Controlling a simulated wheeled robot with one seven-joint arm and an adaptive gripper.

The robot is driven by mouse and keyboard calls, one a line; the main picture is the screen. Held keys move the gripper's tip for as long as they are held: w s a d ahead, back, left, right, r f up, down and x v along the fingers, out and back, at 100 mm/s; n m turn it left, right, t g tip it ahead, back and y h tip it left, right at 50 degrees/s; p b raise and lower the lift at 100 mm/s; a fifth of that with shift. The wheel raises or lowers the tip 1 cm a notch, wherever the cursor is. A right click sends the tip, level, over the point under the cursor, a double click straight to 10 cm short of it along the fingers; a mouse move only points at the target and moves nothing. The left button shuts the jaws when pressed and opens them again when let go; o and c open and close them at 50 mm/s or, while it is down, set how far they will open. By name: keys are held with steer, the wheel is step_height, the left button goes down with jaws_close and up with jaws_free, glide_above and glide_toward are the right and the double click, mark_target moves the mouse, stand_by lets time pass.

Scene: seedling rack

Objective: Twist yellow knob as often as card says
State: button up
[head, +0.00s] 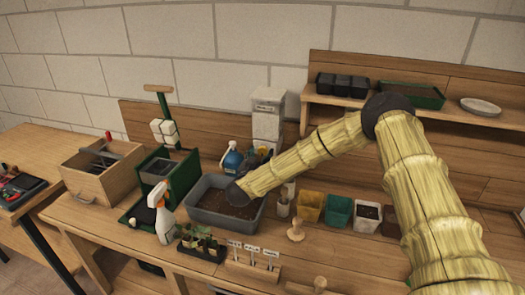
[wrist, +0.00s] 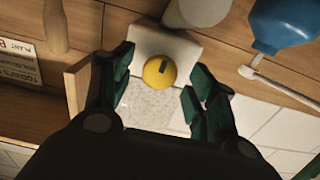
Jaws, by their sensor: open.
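The yellow knob (wrist: 160,71), round with a dark pointer bar, sits on a white block (wrist: 170,42) in the wrist view. My gripper (wrist: 158,78) is open, with one dark green finger on each side of the knob and a gap to both. It holds nothing. A card (wrist: 20,62) with printed words shows partly at the left edge; its number is not clearly readable. In the head view a white dispenser (head: 267,118) with a small label stands against the back board.
A blue bottle (wrist: 285,22) is close by on the right in the wrist view. In the head view a grey soil tub (head: 205,213), a white spray bottle (head: 164,222) and several small pots stand on the bench. A shelf (head: 402,112) is at right.

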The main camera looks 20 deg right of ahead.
steer(key=shift+x, duration=0.95)
